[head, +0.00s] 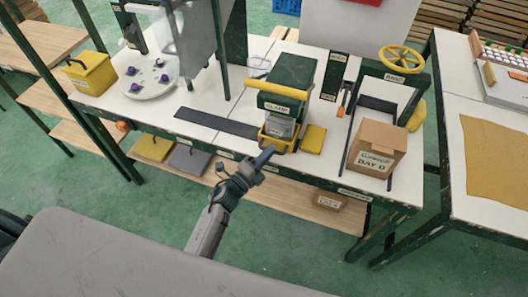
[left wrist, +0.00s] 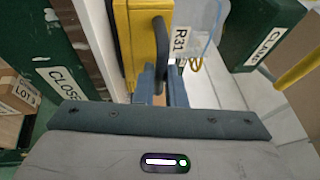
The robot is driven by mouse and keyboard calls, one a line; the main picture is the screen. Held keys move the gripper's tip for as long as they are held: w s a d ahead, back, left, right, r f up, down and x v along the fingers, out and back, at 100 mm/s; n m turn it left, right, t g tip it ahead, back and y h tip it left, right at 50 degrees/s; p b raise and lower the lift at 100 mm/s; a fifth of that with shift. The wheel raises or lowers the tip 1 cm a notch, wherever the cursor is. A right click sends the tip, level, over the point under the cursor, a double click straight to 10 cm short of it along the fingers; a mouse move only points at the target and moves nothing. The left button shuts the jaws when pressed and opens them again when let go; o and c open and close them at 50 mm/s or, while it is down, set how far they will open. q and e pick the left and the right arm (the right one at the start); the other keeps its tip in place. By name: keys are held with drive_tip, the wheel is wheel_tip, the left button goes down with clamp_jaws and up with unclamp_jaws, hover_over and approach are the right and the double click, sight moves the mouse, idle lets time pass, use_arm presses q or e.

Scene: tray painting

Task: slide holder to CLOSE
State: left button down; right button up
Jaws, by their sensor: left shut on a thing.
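The yellow holder (head: 276,144) sits at the front edge of the white workbench, just under the dark green clamp machine (head: 290,76). In the left wrist view the holder (left wrist: 139,45) fills the upper middle, with a dark upright handle (left wrist: 160,45) on its side. A clear container with an R31 label (left wrist: 181,38) shows beside it. My left gripper (head: 265,156) is at the holder's front, and its fingers (left wrist: 164,88) are shut around the handle. A CLOSE label (left wrist: 65,82) is on the green bench edge at left. My right gripper is not in view.
A yellow block (head: 313,138) lies right of the holder, and a dark strip (head: 217,122) lies left of it. A cardboard box (head: 376,149) stands further right. Green floor is open in front.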

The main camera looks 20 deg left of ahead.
use_arm(q)
drive_tip(key=shift+d, duration=0.1)
drive_tip(key=c, duration=1.8)
unclamp_jaws()
drive_tip(key=o, duration=0.3)
drive_tip(key=shift+d, duration=0.25)
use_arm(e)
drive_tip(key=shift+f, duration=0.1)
use_arm(q)
drive_tip(key=shift+a, duration=0.1)
